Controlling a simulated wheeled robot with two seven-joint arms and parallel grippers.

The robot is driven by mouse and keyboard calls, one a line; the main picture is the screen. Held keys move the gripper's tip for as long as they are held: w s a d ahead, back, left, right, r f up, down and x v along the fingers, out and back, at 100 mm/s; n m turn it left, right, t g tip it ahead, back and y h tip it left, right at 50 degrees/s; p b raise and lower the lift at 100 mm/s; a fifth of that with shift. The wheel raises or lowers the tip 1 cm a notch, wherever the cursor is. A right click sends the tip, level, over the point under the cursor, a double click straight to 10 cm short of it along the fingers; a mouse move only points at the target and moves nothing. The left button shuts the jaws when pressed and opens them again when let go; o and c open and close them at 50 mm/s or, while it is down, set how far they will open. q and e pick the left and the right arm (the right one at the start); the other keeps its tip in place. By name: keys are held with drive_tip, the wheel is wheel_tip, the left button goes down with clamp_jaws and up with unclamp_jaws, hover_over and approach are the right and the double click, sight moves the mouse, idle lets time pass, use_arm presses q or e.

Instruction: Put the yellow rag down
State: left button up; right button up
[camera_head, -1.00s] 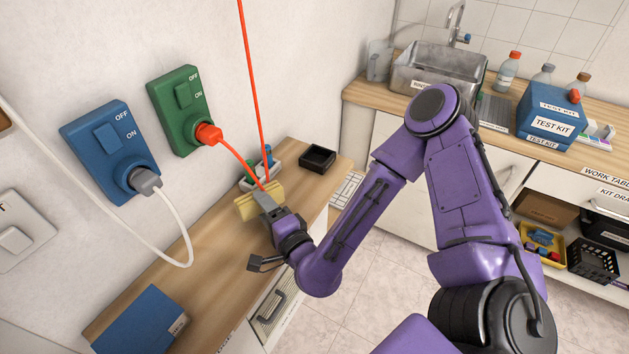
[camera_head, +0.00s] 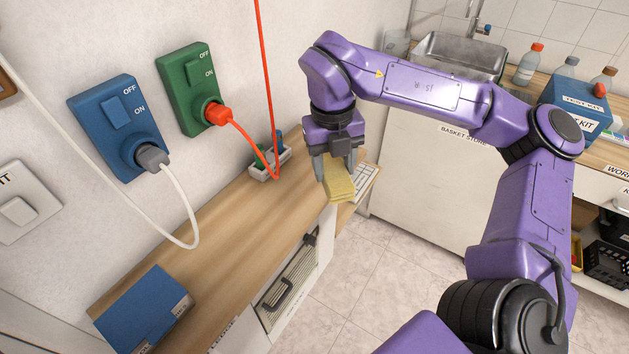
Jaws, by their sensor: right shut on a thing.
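The yellow rag (camera_head: 340,189) is a folded, pale yellow block held in my right gripper (camera_head: 337,170). The gripper points down and its fingers are shut on the rag from both sides. The rag hangs at the right edge of the wooden counter (camera_head: 235,212), partly over the floor side. I cannot tell if it touches the counter. My left gripper is not in view.
A blue switch (camera_head: 120,125) with a white cord and a green switch (camera_head: 190,88) with a red plug (camera_head: 217,114) are on the wall. A red cord hangs near a small white tray (camera_head: 268,160). A blue box (camera_head: 146,308) lies at the counter's near end. The counter's middle is clear.

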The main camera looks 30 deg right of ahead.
drive_tip(key=shift+s+a+r+y, duration=0.3)
drive_tip(key=shift+s+r, duration=0.35)
drive_tip(key=shift+r, duration=0.1)
drive_tip(key=shift+w+a+r, duration=0.1)
drive_tip(key=shift+r, duration=0.1)
drive_tip(key=w+d+f+p, duration=0.1)
drive_tip(key=w, duration=0.2)
drive_tip(key=w+d+f+p, duration=0.1)
drive_tip(key=w+f, duration=0.1)
drive_tip(key=w, duration=0.1)
drive_tip(key=w+d+f+p, duration=0.1)
drive_tip(key=w, duration=0.1)
drive_tip(key=shift+w+f, duration=0.2)
drive_tip(key=shift+w, duration=0.2)
drive_tip(key=w+f, duration=0.1)
drive_tip(key=w+d+f+p, duration=0.1)
drive_tip(key=f, duration=0.1)
drive_tip(key=w+f, duration=0.2)
drive_tip(key=shift+d+f+p, duration=0.15)
drive_tip(key=shift+p, duration=0.2)
wheel_tip(320, 180, down, 3)
drive_tip(key=shift+f, duration=0.15)
drive_tip(key=o, duration=1)
wheel_tip(320, 180, up, 12)
drive_tip(key=shift+r+b, duration=0.1)
drive_tip(key=shift+b, duration=0.5)
